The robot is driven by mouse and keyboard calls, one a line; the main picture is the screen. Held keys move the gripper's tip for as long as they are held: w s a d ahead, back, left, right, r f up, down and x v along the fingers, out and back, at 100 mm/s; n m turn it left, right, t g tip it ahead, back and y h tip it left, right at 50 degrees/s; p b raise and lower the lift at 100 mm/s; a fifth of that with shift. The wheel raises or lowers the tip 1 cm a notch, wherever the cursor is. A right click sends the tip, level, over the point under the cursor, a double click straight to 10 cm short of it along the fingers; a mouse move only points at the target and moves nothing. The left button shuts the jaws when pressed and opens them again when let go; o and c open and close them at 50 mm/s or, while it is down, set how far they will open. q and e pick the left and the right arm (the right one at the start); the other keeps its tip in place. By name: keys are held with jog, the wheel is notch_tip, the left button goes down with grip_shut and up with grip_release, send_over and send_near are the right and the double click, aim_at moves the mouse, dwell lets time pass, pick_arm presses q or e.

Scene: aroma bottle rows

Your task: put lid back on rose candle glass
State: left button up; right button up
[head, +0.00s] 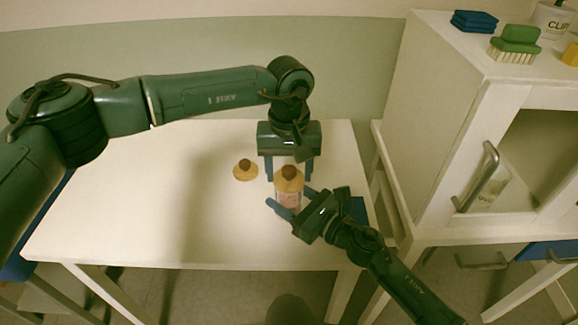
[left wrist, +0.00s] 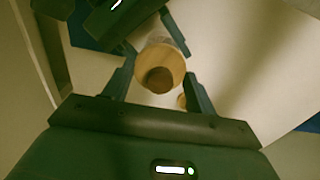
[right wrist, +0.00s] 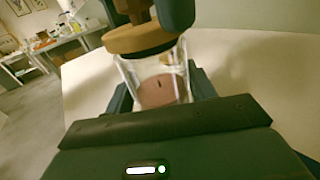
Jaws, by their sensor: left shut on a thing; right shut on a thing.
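The rose candle glass (head: 289,201) is clear with pink wax inside. The right wrist view shows the glass (right wrist: 157,80) close up. A round wooden lid (head: 289,180) with a dark knob is over the glass mouth. My left gripper (head: 289,173) points down from above and is shut on this lid. In the right wrist view the lid (right wrist: 140,39) is at the rim; I cannot tell whether it is fully seated. It also shows in the left wrist view (left wrist: 172,60).
A second wooden lid (head: 245,173) with a dark knob lies on the white table (head: 130,205), left of the glass. The table's left part is clear. A white cabinet (head: 425,130) stands at the right, with a green brush (head: 515,42) and blue cloths (head: 474,21) on top.

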pick_arm(q)
jog(key=shift+f, duration=0.4)
jog(key=o, duration=1)
jog(key=shift+o, duration=0.2)
notch_tip(320, 180, up, 12)
pick_arm(e)
jog(key=o, duration=1.5)
